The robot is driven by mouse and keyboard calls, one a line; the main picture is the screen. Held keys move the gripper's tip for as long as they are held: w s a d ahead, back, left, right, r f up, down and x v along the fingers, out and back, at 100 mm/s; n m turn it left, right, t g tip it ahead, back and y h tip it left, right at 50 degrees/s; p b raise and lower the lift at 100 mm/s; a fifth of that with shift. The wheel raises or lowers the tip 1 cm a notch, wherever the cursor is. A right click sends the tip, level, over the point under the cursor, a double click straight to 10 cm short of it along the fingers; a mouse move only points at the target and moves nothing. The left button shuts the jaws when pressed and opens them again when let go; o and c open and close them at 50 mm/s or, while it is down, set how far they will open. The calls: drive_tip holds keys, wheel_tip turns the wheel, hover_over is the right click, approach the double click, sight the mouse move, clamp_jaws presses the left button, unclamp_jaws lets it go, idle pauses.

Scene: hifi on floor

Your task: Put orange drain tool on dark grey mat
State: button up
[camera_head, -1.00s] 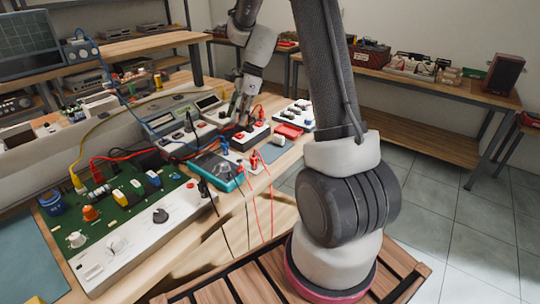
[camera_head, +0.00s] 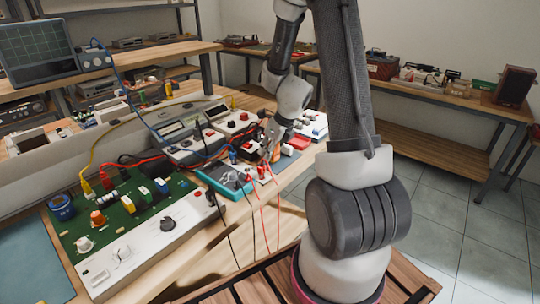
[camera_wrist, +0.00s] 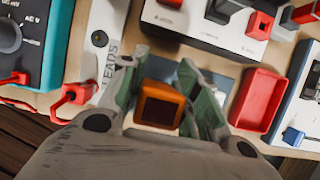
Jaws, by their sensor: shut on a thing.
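My gripper (camera_wrist: 160,72) is shut on the orange drain tool (camera_wrist: 160,105), which shows as an orange block with a dark, square end between the two fingers. A grey mat (camera_wrist: 223,84) shows partly behind the fingers, between the white leads strip and the red tray; the gripper and tool hide much of it. The tool is over or close to this mat; its height above it is unclear.
A red open tray (camera_wrist: 258,100) stands just right of the gripper. A teal multimeter (camera_head: 222,178) and a white leads strip (camera_wrist: 100,45) with red and black leads are to the left. White instrument boxes (camera_wrist: 215,30) stand behind. A larger blue-grey mat (camera_head: 30,260) lies at front left.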

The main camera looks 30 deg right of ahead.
drive_tip(key=shift+f, duration=1)
drive_tip(key=shift+f, duration=0.1)
drive_tip(key=o, duration=1)
